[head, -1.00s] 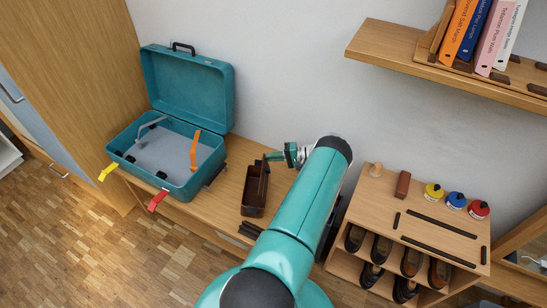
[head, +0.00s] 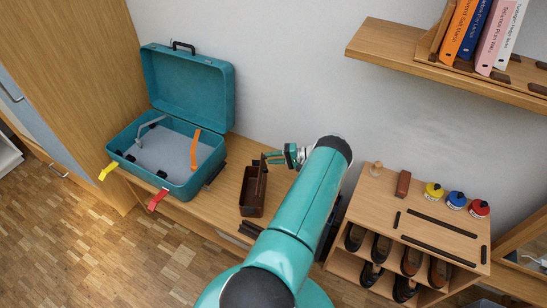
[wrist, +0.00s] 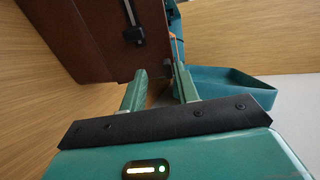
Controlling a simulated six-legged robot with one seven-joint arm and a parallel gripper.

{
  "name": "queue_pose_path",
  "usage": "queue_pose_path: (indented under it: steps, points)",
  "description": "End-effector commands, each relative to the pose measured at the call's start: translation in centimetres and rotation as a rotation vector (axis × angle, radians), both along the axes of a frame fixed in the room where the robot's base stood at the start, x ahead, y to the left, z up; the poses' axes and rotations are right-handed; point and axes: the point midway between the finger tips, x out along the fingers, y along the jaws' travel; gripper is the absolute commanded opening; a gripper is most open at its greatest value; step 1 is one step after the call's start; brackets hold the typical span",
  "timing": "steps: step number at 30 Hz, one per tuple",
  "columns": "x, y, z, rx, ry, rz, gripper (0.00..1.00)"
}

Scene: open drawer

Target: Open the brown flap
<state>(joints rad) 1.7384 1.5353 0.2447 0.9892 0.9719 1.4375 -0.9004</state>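A dark brown open box (head: 249,200) stands on the wooden bench, with a raised brown panel along its right side that looks like the flap. My gripper (head: 268,158) is at the far end of the box, close to the panel's top. In the wrist view, a large brown surface (wrist: 75,35) with a dark metal-like fitting fills the upper left. My two green fingers (wrist: 160,78) are apart there, with a gap between them, near the brown surface's lower corner. I cannot tell whether a finger touches it.
An open teal suitcase (head: 187,87) with yellow and red tabs is left of the box on the bench (head: 212,208). A shoe rack (head: 420,219) with small jars stands right. A bookshelf (head: 430,72) hangs above right.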

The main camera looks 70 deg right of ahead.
Motion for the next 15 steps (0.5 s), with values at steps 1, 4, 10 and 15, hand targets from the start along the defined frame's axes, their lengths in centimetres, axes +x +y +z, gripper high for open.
queue_pose_path:
  steps: [1, 4, 10, 15]
  points:
    - [0.0, -0.1, 0.1, -0.001, -0.001, -0.001, 0.31]
    - [0.0, -0.1, 0.2, -0.003, -0.003, -0.001, 0.31]
    - [-1.4, -0.6, 0.6, -0.005, -0.004, -0.003, 0.31]
    - [-4.7, -1.3, 1.3, -0.005, -0.002, -0.004, 0.31]
